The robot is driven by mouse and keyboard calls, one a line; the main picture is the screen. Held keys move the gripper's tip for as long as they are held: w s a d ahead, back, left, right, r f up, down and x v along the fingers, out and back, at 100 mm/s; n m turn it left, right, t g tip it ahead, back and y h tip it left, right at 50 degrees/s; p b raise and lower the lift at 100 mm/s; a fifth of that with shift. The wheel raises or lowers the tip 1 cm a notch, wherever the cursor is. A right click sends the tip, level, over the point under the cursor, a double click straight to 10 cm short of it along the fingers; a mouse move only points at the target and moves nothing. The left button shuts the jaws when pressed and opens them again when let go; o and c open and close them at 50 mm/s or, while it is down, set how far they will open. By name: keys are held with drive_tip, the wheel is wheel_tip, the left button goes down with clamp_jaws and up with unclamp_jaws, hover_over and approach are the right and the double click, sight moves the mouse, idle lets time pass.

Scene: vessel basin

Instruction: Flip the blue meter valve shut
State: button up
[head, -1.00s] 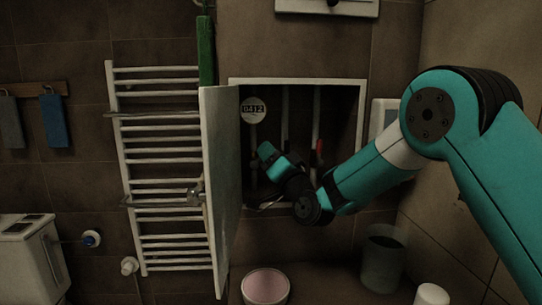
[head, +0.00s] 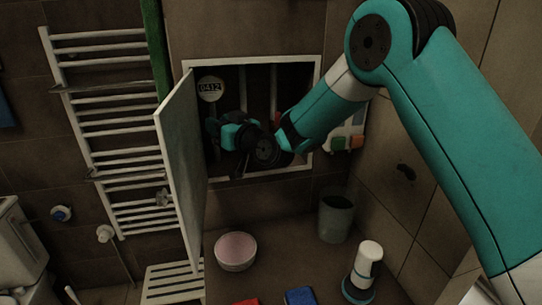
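The wall cabinet (head: 315,100) has its white door (head: 181,165) swung open to the left. A round white meter (head: 210,89) marked 0412 shows at its upper left, with pale vertical pipes (head: 273,85) beside it. My gripper (head: 213,128) is inside the cabinet opening, just below the meter and near the door's edge. Its fingers are dark and partly lost in shadow, so I cannot tell whether they are open or touching anything. I cannot make out a blue valve in the cabinet; my arm and gripper cover much of the lower inside.
A towel radiator (head: 118,134) is left of the door. A blue-capped wall valve (head: 61,213) is at far left.

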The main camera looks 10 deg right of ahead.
drive_tip(key=s+d+n+b, duration=0.1)
drive_tip(key=s+d+b, duration=0.8)
drive_tip(key=s, duration=0.5)
drive_tip(key=s+a+r+n+g+p, duration=0.1)
drive_tip(key=s+g+p, duration=0.3)
drive_tip(key=s, duration=0.4)
drive_tip(key=s+a+r+n+g+h+p, duration=0.1)
drive_tip(key=s+a+g+p, duration=0.1)
drive_tip(key=s+g+p, duration=0.2)
drive_tip(key=s+g, duration=0.3)
drive_tip(key=s, duration=0.2)
drive_tip(key=shift+a+h, duration=0.3)
drive_tip(key=shift+a, duration=0.1)
drive_tip(key=shift+w, duration=0.1)
